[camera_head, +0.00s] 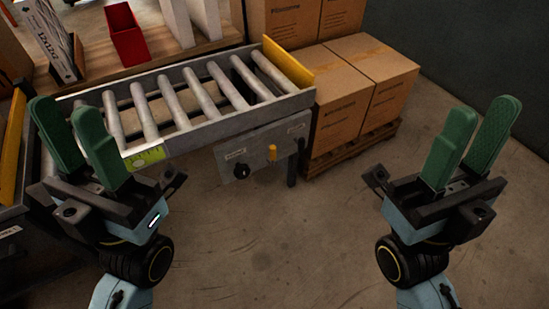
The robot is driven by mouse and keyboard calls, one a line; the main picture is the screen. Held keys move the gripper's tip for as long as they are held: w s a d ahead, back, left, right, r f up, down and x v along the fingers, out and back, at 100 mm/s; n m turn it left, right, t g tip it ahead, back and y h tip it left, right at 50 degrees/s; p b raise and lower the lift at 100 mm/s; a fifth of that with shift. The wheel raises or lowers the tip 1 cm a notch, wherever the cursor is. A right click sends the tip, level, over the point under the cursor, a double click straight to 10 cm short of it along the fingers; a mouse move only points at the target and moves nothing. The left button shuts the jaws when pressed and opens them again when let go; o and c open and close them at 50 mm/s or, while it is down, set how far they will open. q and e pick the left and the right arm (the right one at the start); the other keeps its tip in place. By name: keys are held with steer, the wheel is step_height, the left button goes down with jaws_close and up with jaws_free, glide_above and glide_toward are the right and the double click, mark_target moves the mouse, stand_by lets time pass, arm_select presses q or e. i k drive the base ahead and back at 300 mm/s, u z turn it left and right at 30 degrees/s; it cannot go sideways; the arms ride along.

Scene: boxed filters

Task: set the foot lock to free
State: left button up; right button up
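A grey control panel (262,148) hangs on the near side of a roller conveyor. It carries a round black knob (241,171) at its left, a small yellow knob or lever (272,153) in the middle, and a black lever (293,168) pointing down at its right end. Small labels sit above the left and right controls; their print is too small to read, so I cannot tell which is the foot lock. My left gripper (68,115) is open and empty, left of the panel, before the conveyor's left end. My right gripper (482,118) is open and empty, well right of the panel.
The roller conveyor (190,131) has a yellow end stop (288,62). Cardboard boxes (345,100) stand on a pallet right of the panel. A red bin (126,35) stands on a wooden bench behind. The floor (290,240) between my grippers is clear.

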mark_target(272, 148)
steer(key=u, duration=0.2)
steer(key=k, duration=0.4)
steer(key=z, duration=0.8)
steer(key=i, duration=0.95)
steer(key=u, duration=0.45)
